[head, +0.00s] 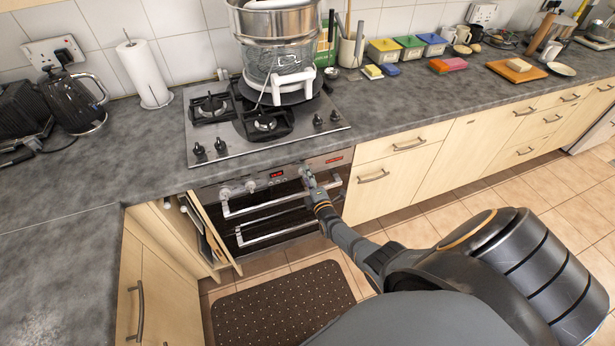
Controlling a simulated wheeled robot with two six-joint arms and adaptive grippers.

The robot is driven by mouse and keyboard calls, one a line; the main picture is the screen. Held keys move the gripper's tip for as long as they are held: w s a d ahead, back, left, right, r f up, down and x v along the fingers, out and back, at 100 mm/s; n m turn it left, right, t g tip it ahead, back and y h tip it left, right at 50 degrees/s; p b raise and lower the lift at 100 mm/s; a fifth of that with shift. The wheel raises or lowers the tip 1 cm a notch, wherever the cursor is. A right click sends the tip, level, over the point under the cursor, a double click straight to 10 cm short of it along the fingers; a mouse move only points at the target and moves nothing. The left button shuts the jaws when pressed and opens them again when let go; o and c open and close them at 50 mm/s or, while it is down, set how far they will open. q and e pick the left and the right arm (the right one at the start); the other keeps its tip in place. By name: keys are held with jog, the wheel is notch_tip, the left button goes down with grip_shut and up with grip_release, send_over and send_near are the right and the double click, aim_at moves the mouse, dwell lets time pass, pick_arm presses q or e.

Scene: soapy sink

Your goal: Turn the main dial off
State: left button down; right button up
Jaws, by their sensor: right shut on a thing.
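The built-in oven (268,215) sits under the hob, with a control panel carrying a small red display (276,174) and a row of dials. Two pale dials, one (225,193) at the panel's left and one (250,186) nearer the display, show clear. My right gripper (308,177) reaches the panel just right of the display and is shut on a dial there, which its fingers mostly hide. The dial's marking and angle cannot be read. My left gripper is out of view.
The gas hob (228,150) above the panel has several black knobs and a steel steamer pot (285,35). Left of the oven a narrow cupboard front (214,235) stands open. A brown dotted mat (285,300) lies on the floor.

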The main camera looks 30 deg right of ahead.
jog(key=shift+f, duration=0.1)
jog(key=o, duration=1.1)
jog(key=v, duration=1.2)
jog(key=shift+s, duration=0.1)
jog(key=shift+f, duration=0.1)
